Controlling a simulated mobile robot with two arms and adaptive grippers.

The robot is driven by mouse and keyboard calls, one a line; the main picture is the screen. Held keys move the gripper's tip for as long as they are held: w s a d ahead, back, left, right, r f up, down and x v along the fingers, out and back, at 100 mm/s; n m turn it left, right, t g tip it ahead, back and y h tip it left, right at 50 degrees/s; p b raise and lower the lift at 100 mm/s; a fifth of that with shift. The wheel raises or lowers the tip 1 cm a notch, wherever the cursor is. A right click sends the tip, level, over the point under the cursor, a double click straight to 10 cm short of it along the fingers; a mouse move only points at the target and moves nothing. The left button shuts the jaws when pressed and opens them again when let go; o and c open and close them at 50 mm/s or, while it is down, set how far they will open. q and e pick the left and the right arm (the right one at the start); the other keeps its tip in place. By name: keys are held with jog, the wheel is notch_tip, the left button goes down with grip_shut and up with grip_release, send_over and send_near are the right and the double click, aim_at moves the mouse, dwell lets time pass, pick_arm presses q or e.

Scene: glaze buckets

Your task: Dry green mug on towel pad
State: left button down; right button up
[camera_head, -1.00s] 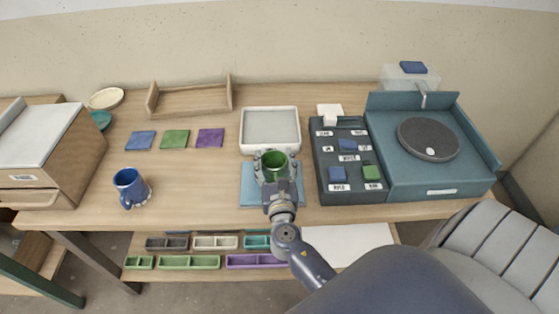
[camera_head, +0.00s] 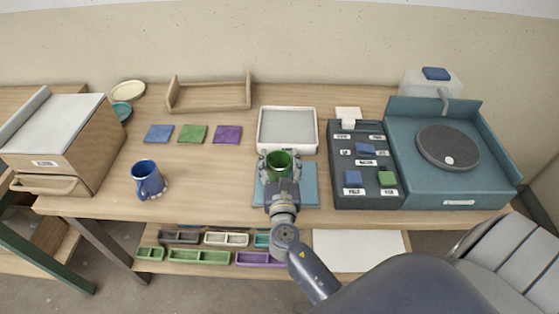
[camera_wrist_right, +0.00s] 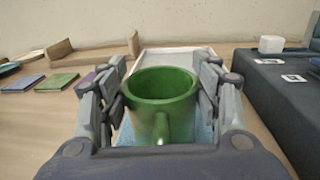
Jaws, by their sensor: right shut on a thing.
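The green mug (camera_head: 280,164) is upright over the blue towel pad (camera_head: 308,190). My right gripper (camera_head: 279,160) is shut on the mug, with a finger on each side of it. The mug also shows close up in the right wrist view (camera_wrist_right: 160,95), its handle facing the camera. The gripper hides part of the pad and the mug's lower part, so I cannot tell whether the mug touches the pad. My left gripper is not in view.
A white tray (camera_head: 288,108) lies just behind the pad. A dark board with small blocks (camera_head: 342,130) is close on the right, beside a teal wheel station (camera_head: 490,165). A blue mug (camera_head: 148,179) stands left. The table between the blue mug and the pad is clear.

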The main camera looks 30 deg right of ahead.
jog(key=shift+s+d+p, duration=0.1)
jog(key=shift+s+d, duration=0.3)
jog(key=shift+d, duration=0.25)
jog(key=shift+s+d+p, duration=0.15)
jog(key=shift+s+d, duration=0.25)
jog(key=shift+d, duration=0.3)
jog(key=shift+s+d+p, duration=0.1)
jog(key=shift+s+d, duration=0.3)
jog(key=shift+d, duration=0.25)
jog(key=shift+w+a, duration=0.45)
jog(key=shift+a, duration=0.3)
jog(key=shift+w+a, duration=0.45)
jog(key=shift+a, duration=0.3)
jog(key=shift+w+a, duration=0.45)
jog(key=shift+a, duration=0.3)
notch_tip(320, 180, up, 8)
jog(key=p, duration=0.7)
jog(key=shift+p, duration=0.35)
jog(key=shift+d, duration=0.1)
